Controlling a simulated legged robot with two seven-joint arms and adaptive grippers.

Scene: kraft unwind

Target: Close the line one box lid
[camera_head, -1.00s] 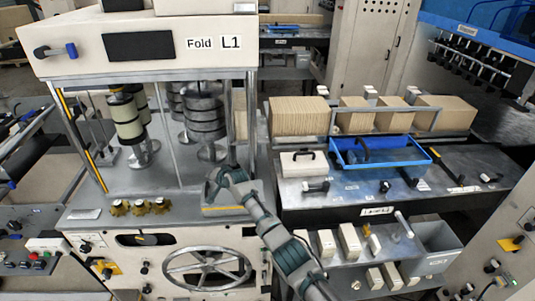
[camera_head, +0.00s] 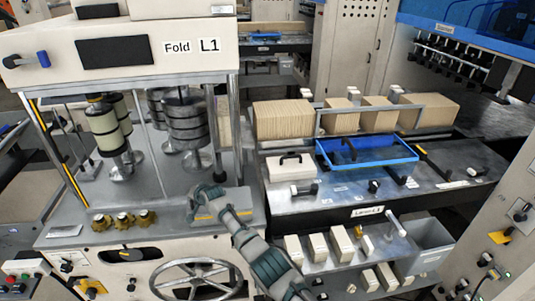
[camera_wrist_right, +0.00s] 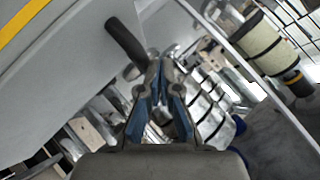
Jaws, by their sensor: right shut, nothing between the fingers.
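The Fold L1 machine (camera_head: 150,75) stands at the left in the head view. A low grey plate with a yellow stripe (camera_head: 236,213) is on the right of its deck. My right gripper (camera_head: 196,196) is at this plate, partly over it; contact cannot be told. In the wrist view my right gripper (camera_wrist_right: 156,75) is shut and empty, its tips close to a dark rod-like handle (camera_wrist_right: 125,42) on a pale panel (camera_wrist_right: 65,65) with a yellow stripe. No lid is clearly recognisable. My left gripper is not in view.
Brass knobs (camera_head: 123,220) sit on the deck left of my right gripper, and stacked dark rolls (camera_head: 185,120) stand behind it. To the right, a bench holds a white handled case (camera_head: 291,168) and a blue tray (camera_head: 366,151). A handwheel (camera_head: 195,281) is below.

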